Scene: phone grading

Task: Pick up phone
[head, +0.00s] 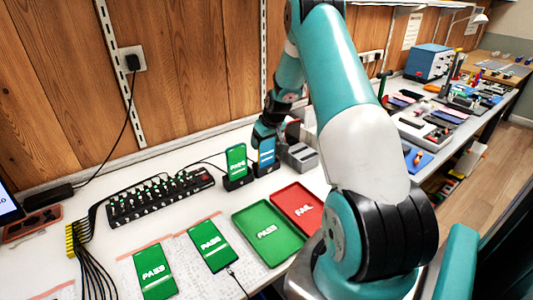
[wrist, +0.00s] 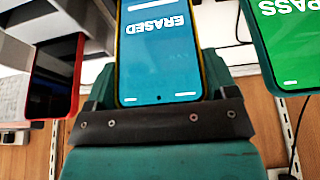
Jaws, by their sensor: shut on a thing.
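A phone with a blue screen reading ERASED (wrist: 160,55) and a yellow-edged case fills the middle of the wrist view, its text upside down. My gripper (wrist: 160,122) is shut on this phone, with a dark bar and teal parts around its lower end in that view. In the head view the blue-screened phone (head: 266,152) is upright at a black stand, with my gripper (head: 266,132) at its upper part. Whether it touches the stand is unclear. A green PASS phone (head: 236,160) stands just left of it, and also shows in the wrist view (wrist: 290,40).
A green PASS tray (head: 268,252) and a red FAIL tray (head: 311,222) lie in front. Two green PASS phones (head: 155,277) (head: 213,244) lie flat at left. A black multi-port hub (head: 160,197) with cables is behind them. A red-edged device (wrist: 57,75) stands close beside the held phone.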

